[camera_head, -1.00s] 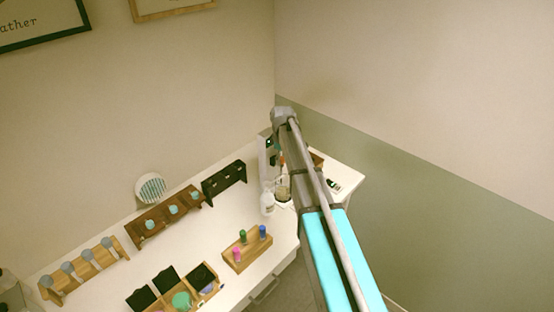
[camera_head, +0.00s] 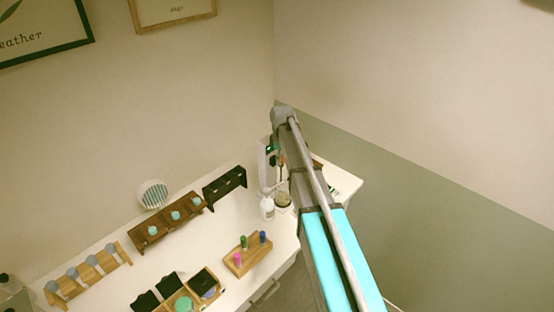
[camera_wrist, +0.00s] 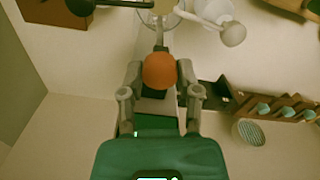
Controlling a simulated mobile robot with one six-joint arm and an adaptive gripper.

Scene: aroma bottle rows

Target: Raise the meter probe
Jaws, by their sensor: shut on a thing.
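My gripper (camera_wrist: 160,85) is shut on the orange knob of the meter probe (camera_wrist: 160,72), which sits between its two grey fingers in the wrist view. The probe also shows in the head view as a small reddish piece (camera_head: 282,160) beside my arm's end. A glass beaker (camera_head: 283,201) stands on the counter below it, and its round rim shows at the top of the wrist view. The probe's lower tip is too small to tell clearly. My arm hides part of the meter stand (camera_head: 263,160).
A wooden tray (camera_head: 240,268) with small coloured bottles is nearer the front edge. Racks (camera_head: 168,228) line the wall side. The counter (camera_head: 215,240) has free room between them. The walls meet behind my arm.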

